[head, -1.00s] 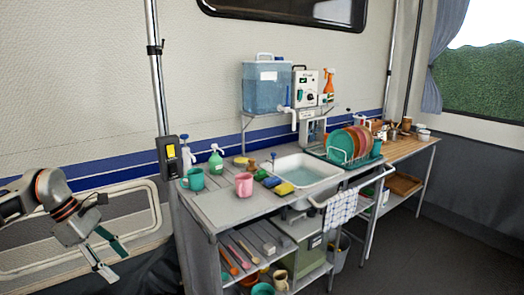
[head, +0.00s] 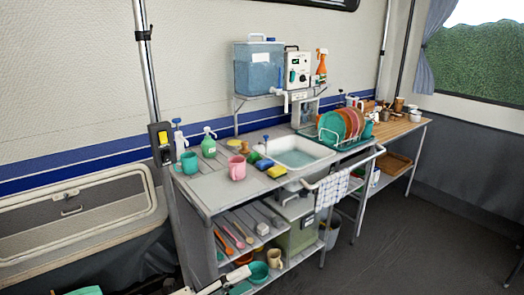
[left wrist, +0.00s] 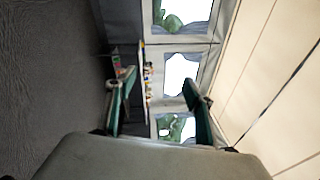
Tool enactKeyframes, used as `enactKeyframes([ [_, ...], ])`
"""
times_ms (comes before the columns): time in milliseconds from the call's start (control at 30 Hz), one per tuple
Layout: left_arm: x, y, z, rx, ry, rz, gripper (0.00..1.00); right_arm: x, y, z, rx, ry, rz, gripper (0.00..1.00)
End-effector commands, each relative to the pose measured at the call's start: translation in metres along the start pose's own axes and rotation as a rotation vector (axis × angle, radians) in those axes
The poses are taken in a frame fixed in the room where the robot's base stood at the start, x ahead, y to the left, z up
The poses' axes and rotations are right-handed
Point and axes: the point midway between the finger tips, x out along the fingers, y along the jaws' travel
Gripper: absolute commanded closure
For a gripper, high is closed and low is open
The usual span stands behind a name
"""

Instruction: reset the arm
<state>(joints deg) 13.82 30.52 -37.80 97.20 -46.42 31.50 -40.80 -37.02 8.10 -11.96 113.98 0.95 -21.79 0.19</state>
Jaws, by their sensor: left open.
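My left gripper shows at the bottom edge of the head view, where only parts of its green-padded fingers are in frame; the rest is cut off. In the left wrist view my left gripper (left wrist: 160,82) is open, its two green-lined fingers well apart with nothing between them.
A wooden side table (head: 410,127) stands beyond. The floor (head: 420,240) at right is clear.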

Motion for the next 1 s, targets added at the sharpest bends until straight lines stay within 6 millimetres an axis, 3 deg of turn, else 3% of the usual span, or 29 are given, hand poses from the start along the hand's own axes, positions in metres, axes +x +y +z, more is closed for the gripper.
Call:
enactKeyframes([
  [167,-0.028,0.026,-0.004,-0.439,-0.291,0.003,0.47,-0.001,0.001,-0.004,0.004,0.002,0.0,0.6],
  [333,-0.081,0.073,-0.018,-0.858,-0.577,0.029,0.47,-0.003,0.002,-0.011,0.008,0.01,0.001,0.6],
  [467,-0.135,0.114,-0.046,-1.17,-0.802,0.056,0.47,-0.004,0.002,-0.014,0.012,0.014,0.0,0.6],
  [600,-0.192,0.148,-0.088,-1.445,-1.02,0.084,0.47,-0.005,0.001,-0.016,0.015,0.014,-0.001,0.6],
  [700,-0.222,0.163,-0.115,-1.578,-1.133,0.099,0.47,-0.006,0.001,-0.015,0.016,0.012,-0.002,0.6],
  [800,-0.24,0.171,-0.132,-1.653,-1.201,0.108,0.47,-0.006,0.0,-0.014,0.017,0.008,-0.004,0.6],
  [1000,-0.248,0.174,-0.14,-1.689,-1.231,0.112,0.47,-0.006,-0.001,-0.009,0.018,0.0,-0.006,0.6],
])
